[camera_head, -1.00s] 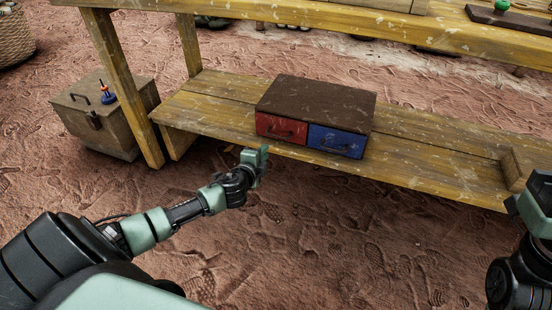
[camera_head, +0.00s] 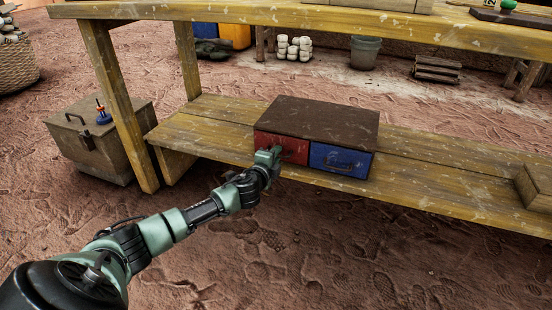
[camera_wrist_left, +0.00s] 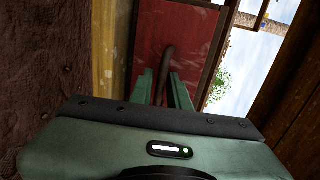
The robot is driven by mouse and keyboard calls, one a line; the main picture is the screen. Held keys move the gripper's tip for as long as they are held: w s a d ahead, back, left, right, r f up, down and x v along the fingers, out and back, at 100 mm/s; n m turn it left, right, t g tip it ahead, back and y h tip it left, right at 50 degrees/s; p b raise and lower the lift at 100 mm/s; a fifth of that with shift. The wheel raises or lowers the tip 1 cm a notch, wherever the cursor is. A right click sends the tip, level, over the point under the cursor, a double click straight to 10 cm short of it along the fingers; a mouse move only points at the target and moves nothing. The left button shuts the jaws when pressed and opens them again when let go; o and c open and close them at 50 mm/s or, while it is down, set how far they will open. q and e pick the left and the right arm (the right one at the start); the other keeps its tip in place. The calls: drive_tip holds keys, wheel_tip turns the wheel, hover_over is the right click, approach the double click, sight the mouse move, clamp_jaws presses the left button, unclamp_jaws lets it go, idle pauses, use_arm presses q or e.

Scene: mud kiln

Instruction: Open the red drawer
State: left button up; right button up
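The red drawer (camera_head: 294,150) is the left drawer of a dark brown cabinet (camera_head: 318,117), and its front looks shut, flush with the blue drawer (camera_head: 340,161) beside it. My left gripper (camera_head: 275,153) is at the red front and hides part of it. In the left wrist view the red front (camera_wrist_left: 172,30) fills the upper middle, with a dark curved handle (camera_wrist_left: 167,60). The left gripper's fingers (camera_wrist_left: 163,88) stand apart, one on each side of the handle, with a gap around it. My right gripper is out of view.
The cabinet stands on the low yellow wooden shelf (camera_head: 210,135) of a table whose top (camera_head: 230,12) runs above it. A table leg (camera_head: 125,110) and a wooden chest (camera_head: 95,140) are at the left. A wooden block (camera_head: 538,185) lies at the right. The ground in front is clear.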

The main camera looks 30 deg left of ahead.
use_arm(q)
clamp_jaws()
idle(1.4)
